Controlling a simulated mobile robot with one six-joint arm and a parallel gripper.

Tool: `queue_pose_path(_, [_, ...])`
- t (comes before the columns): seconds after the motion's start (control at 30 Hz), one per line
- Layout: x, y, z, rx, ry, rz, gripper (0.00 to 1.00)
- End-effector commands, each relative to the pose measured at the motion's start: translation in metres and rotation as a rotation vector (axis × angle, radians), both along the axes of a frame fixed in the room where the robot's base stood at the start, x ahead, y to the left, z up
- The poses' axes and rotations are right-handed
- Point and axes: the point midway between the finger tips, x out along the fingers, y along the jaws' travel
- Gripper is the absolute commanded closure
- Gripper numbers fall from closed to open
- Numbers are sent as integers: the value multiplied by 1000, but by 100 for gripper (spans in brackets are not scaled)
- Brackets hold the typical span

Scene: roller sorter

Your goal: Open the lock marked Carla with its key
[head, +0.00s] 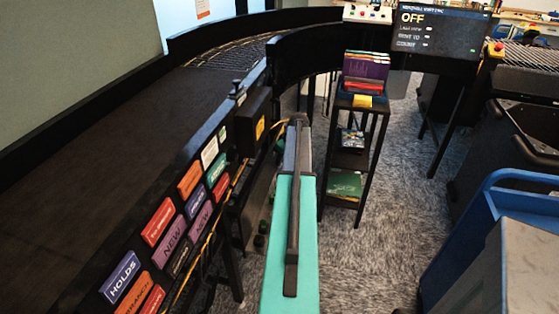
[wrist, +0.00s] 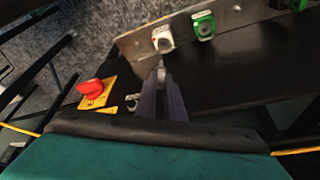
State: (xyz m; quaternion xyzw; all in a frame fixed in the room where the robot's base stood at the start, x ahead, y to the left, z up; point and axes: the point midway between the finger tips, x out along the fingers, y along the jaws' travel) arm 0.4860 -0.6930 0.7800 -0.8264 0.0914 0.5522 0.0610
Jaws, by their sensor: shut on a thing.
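In the wrist view my gripper (wrist: 161,82) has its fingers together on a small grey metal piece, which looks like the key (wrist: 160,64); most of it is hidden between the fingers. Its tip points at a white lock (wrist: 162,39) on a metal strip, just beyond the fingertips. I cannot tell whether key and lock touch. A green lock (wrist: 203,25) hangs to the right of it. Part of another green lock (wrist: 277,3) and a white one (wrist: 298,4) show at the top edge. The name Carla cannot be read on any lock. The head view does not show the locks.
A red stop button (wrist: 92,87) on a yellow plate is left of my gripper. In the head view a dark conveyor (head: 120,130) with coloured labels runs along the left. A black shelf stand (head: 350,160) with books stands ahead, and a blue-framed cart (head: 490,200) is at right.

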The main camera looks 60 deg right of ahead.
Motion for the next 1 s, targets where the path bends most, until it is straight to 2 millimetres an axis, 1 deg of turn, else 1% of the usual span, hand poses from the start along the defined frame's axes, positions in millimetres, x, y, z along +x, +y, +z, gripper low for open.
queue_pose_path(0.37, [1, 0, -6, 0, 0, 1, 100])
queue_pose_path(1.0, [1, 1, -27, 0, 0, 2, 100])
